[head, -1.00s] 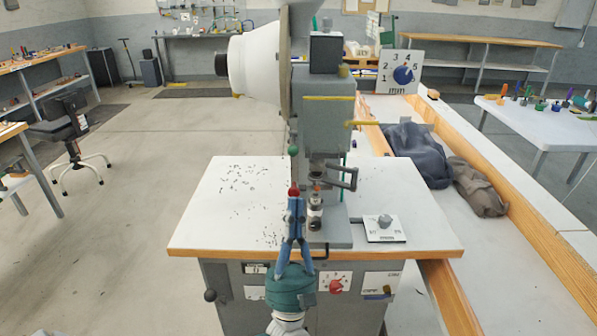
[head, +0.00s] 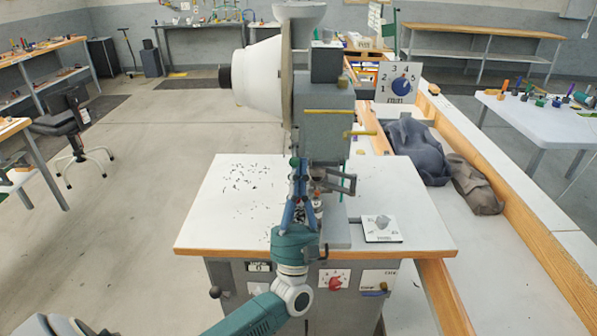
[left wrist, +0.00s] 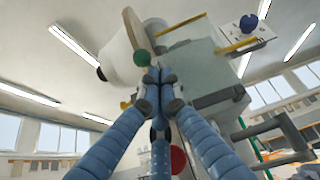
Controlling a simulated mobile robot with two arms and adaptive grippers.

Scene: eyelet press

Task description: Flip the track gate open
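The eyelet press (head: 328,125) stands on a white-topped table, with a narrow track running down its front left side. A green ball knob (head: 294,162) sits on that side, and it also shows in the left wrist view (left wrist: 140,57). I cannot tell the gate's exact shape; the fingers hide part of the track. My left gripper (head: 298,176) is upright in front of the track, its tips just below the green knob. In the left wrist view its blue fingertips (left wrist: 152,76) meet, with nothing clearly held. A red knob (left wrist: 178,158) shows behind the fingers. My right gripper is not in view.
A white cone-shaped hopper (head: 258,68) juts out left of the press. A dark bracket (head: 338,181) sticks out right of the press head. A small plate with a grey knob (head: 382,222) lies on the table's right. The left tabletop (head: 222,222) holds scattered small eyelets.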

